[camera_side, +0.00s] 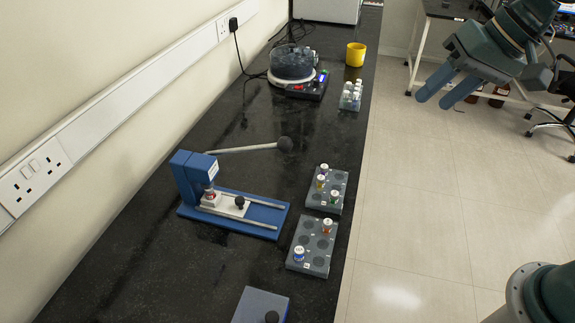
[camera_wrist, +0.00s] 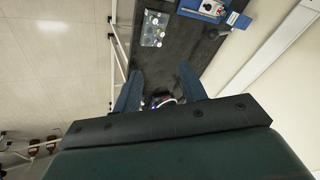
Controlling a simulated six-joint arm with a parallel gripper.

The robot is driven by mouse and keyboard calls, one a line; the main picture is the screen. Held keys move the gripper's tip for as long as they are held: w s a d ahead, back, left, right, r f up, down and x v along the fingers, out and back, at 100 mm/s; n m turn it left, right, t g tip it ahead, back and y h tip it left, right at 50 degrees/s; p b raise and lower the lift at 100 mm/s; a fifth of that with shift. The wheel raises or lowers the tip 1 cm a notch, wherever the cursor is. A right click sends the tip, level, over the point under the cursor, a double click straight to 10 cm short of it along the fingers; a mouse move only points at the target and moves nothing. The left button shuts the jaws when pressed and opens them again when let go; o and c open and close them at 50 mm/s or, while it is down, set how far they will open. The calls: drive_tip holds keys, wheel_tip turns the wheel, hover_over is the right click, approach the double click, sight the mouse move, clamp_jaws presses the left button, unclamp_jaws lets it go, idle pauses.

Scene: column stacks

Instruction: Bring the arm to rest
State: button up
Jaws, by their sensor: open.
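My gripper (camera_side: 449,88) is at the upper right of the side view, raised in the air over the floor side of the bench. Its two blue fingers point down and to the left and hold nothing. My gripper touches no object.
The black bench (camera_side: 160,239) carries a blue device (camera_side: 235,206) with a lever, two grey vial racks (camera_side: 313,245) (camera_side: 326,190), a small vial tray (camera_side: 350,96), a round bath (camera_side: 291,62) and a yellow cup (camera_side: 355,54). A blue-grey block (camera_side: 258,304) lies in front. The floor (camera_side: 420,190) is clear beside it.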

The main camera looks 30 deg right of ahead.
drive_tip(key=s+d+f+n+h, duration=0.1)
drive_tip(key=s+d, duration=0.5)
drive_tip(key=s, duration=0.8)
drive_tip(key=shift+d+f+n+t+h, duration=0.2)
drive_tip(key=shift+n+t+h, duration=0.2)
drive_tip(key=shift+n+h, duration=0.65)
drive_tip(key=shift+c, duration=0.2)
